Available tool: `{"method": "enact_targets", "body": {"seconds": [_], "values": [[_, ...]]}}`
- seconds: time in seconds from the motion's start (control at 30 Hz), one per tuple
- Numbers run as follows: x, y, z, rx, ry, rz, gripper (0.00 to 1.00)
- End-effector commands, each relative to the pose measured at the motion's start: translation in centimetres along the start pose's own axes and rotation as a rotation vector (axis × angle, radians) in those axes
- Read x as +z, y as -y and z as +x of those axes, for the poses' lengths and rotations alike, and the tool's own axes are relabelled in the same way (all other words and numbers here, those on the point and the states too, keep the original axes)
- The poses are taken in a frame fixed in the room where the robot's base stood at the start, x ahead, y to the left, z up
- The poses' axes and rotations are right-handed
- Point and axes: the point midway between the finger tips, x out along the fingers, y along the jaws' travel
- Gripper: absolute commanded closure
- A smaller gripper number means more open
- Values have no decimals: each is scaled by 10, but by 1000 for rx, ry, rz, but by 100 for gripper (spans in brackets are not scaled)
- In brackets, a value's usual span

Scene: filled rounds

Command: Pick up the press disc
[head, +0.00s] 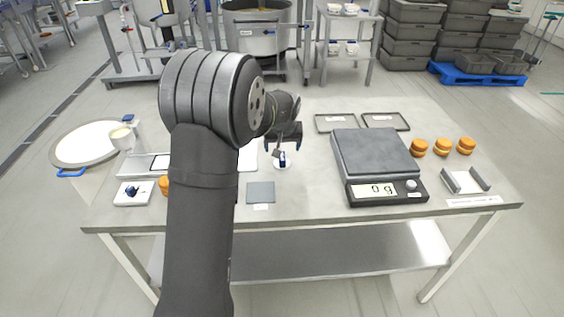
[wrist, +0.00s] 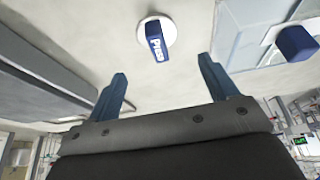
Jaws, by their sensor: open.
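The press disc (wrist: 170,27) is a white round disc with an upright blue handle marked "Press". It stands on the grey table, ahead of the fingertips in the wrist view. In the head view the press disc (head: 283,165) is small and partly covered by my gripper (head: 284,148), which hangs just above and behind it. My gripper also shows in the wrist view (wrist: 163,70), with its two blue fingers spread apart and nothing between them. The handle lies beyond the fingertips, roughly in line with the gap.
A scale (head: 375,155) stands right of the disc, its display reading 0 g. A grey square (head: 260,192) lies in front. A blue knob (wrist: 296,42) shows at the wrist view's right.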

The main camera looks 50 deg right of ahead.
Motion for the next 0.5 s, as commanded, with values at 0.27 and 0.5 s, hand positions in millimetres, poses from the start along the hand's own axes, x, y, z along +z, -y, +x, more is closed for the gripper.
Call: {"method": "enact_targets", "body": {"seconds": [0.27,0.5], "values": [[0,0,22,0,0,0,21],[7,0,49,0,3,0,21]]}}
